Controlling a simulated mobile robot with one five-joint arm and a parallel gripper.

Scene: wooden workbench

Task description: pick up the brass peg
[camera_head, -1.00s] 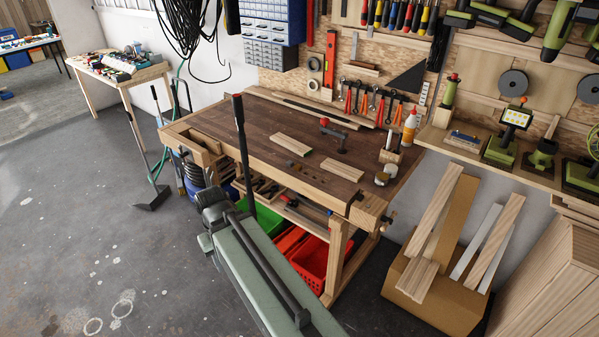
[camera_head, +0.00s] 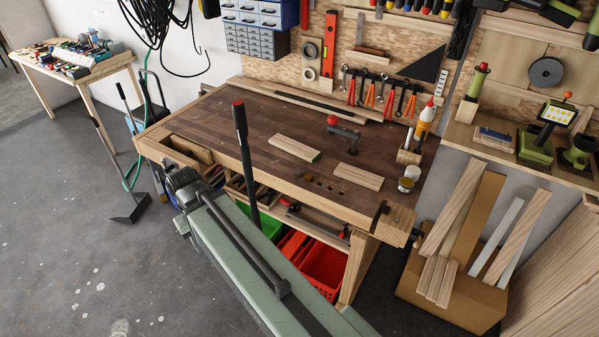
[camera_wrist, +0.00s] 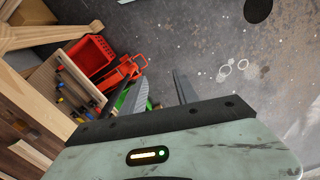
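I cannot pick out the brass peg for certain. Small brownish pieces or holes (camera_head: 325,183) show near the front right of the workbench (camera_head: 225,125), too small to tell apart. My gripper (camera_wrist: 155,72) shows in the wrist view as two dark fingers spread apart with nothing between them. It is over the floor by the bench's front side, away from the bench top. In the head view my green arm crosses the lower middle and hides part of the bench front; the fingers cannot be made out clearly there.
On the bench lie two pale wood blocks (camera_head: 294,148), a red-tipped clamp (camera_head: 342,131), a glue bottle (camera_head: 425,122) and small jars (camera_head: 408,180). Red crates (camera_head: 325,268) sit below. A cardboard box (camera_head: 455,295) with boards stands at right.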

